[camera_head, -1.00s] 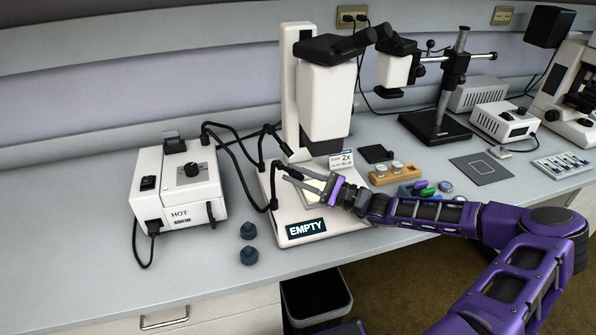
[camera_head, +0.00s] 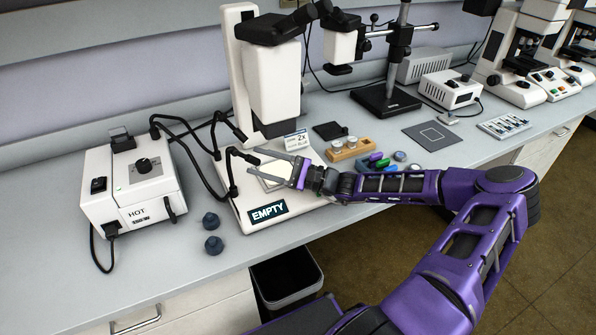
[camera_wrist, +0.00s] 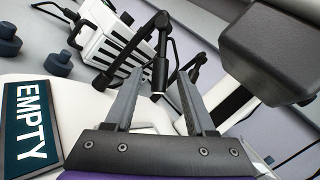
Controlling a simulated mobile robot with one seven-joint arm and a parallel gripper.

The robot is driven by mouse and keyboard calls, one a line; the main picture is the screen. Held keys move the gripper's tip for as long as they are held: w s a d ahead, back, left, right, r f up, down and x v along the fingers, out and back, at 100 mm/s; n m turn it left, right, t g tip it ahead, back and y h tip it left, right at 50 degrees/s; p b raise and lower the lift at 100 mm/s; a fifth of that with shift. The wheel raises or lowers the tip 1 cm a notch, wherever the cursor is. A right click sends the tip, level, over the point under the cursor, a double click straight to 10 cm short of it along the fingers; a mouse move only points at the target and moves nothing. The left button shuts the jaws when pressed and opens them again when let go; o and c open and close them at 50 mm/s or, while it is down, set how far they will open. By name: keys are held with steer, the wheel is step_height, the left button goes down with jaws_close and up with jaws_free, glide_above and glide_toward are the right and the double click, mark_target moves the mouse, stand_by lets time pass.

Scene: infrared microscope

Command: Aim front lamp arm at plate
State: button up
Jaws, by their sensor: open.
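The front lamp arm (camera_head: 231,172) is a black bent gooseneck on the left edge of the white microscope base. Its upper part reaches right toward my fingertips. In the wrist view this lamp arm (camera_wrist: 160,55) stands upright in the picture, its head between my fingers. My gripper (camera_head: 254,162) is open, its two fingers pointing left over the stage, with nothing clamped. It also shows in the wrist view (camera_wrist: 157,82). I cannot tell whether a finger touches the lamp head. The pale plate (camera_head: 272,178) lies on the stage below the fingers, partly covered by them.
The rear lamp arm (camera_head: 217,133) stands behind. The microscope head (camera_head: 272,85) overhangs the stage. The lamp box marked HOT (camera_head: 128,190) is at left, cables running to the arms. Two dark knobs (camera_head: 212,232) lie on the bench. An EMPTY sign (camera_head: 268,212) is on the base front.

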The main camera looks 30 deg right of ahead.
steer(key=v, duration=1.5)
steer(key=shift+w, duration=0.1)
